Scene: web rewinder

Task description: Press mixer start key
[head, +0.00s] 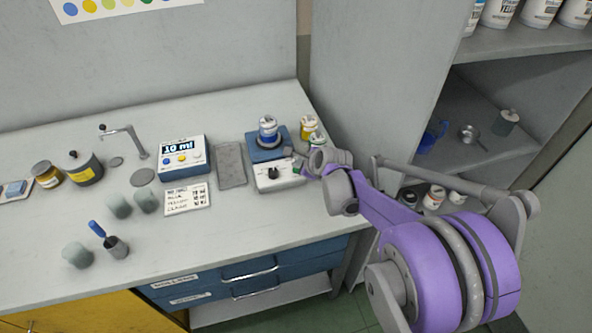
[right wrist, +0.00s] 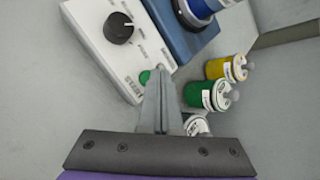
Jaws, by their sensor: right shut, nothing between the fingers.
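The mixer (head: 257,151) has a blue body and a white front panel (head: 268,184) with a black knob (head: 273,173). A blue-and-white container stands on top of it. In the right wrist view the panel (right wrist: 97,43) shows the knob (right wrist: 119,28) and a round green key (right wrist: 144,77) near its corner. My right gripper (right wrist: 158,72) is shut and empty, its tips right beside the green key. I cannot tell if they touch it. In the head view the right gripper (head: 299,166) is at the panel's right end. My left gripper is not in view.
Yellow (right wrist: 226,67) and green (right wrist: 210,95) bottles stand close to the right of the fingers, with a white-capped one (right wrist: 197,125) nearer. A grey pad (head: 230,164) and a dispenser reading 10 ml (head: 183,155) are left of the mixer. A shelf unit (head: 375,80) stands at right.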

